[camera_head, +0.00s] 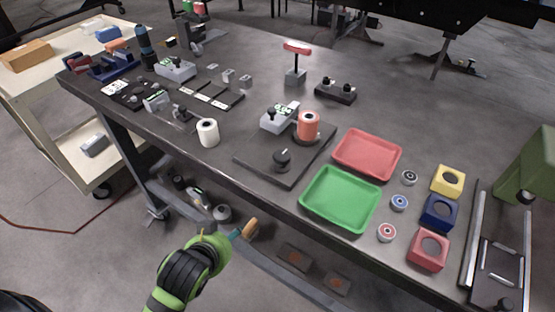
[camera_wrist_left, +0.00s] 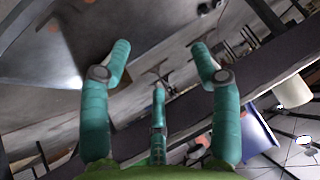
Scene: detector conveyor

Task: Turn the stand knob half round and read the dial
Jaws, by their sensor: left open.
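A black knob (camera_head: 282,157) stands on the front part of a dark stand plate (camera_head: 262,166) near the middle of the table's front edge. A grey box with a small greenish face (camera_head: 278,118) and an orange cylinder (camera_head: 308,124) are at the back of that plate. The face is too small to read. My left gripper (camera_head: 246,229) is in front of the table edge, apart from the knob and lower in the picture. Its teal fingers (camera_wrist_left: 160,72) are spread and empty in the left wrist view. The knob cannot be made out there. My right gripper is in neither view.
A green tray (camera_head: 341,199) and a red tray (camera_head: 367,154) lie right of the stand. A white roll (camera_head: 208,132) stands to its left. Yellow, blue and red blocks are farther right. The table's front edge (camera_head: 235,187) lies between my gripper and the stand.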

